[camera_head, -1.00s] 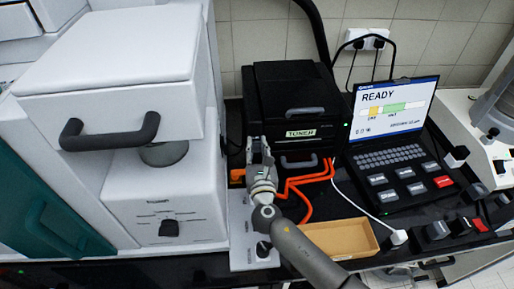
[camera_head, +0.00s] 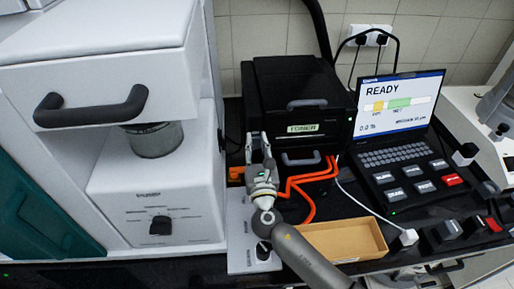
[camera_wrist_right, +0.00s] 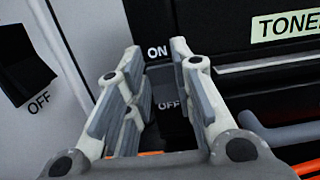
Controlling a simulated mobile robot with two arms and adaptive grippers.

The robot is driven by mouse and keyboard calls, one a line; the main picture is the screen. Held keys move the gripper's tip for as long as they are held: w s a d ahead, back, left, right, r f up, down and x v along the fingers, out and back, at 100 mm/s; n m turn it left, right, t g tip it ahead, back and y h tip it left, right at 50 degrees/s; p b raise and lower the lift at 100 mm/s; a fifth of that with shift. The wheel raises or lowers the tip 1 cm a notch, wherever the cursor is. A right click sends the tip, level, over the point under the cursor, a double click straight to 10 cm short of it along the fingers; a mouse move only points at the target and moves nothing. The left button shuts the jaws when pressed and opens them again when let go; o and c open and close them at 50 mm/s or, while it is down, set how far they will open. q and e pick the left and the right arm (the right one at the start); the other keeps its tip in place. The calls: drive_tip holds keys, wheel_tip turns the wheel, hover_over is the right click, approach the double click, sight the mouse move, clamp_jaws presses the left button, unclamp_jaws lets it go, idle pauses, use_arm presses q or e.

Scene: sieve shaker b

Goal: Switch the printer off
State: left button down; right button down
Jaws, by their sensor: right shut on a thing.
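The printer (camera_head: 300,105) is a black box with a pale "TONER" label on its front. In the right wrist view its front (camera_wrist_right: 230,98) fills the right side, and a dark switch (camera_wrist_right: 162,82) with "ON" above and "OFF" below sits on it. My left gripper is out of view.
A white machine (camera_head: 155,195) with a dark knob stands close on the left. Orange cables (camera_head: 305,187) run beside my right arm. An open tan box (camera_head: 345,240) and a laptop (camera_head: 395,130) showing "READY" are to the right. Another black switch (camera_wrist_right: 22,68) is at left.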

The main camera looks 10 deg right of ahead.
drive_tip(key=c, duration=1.2)
unclamp_jaws()
drive_tip(key=shift+c, duration=0.2)
wheel_tip(320, 180, up, 10)
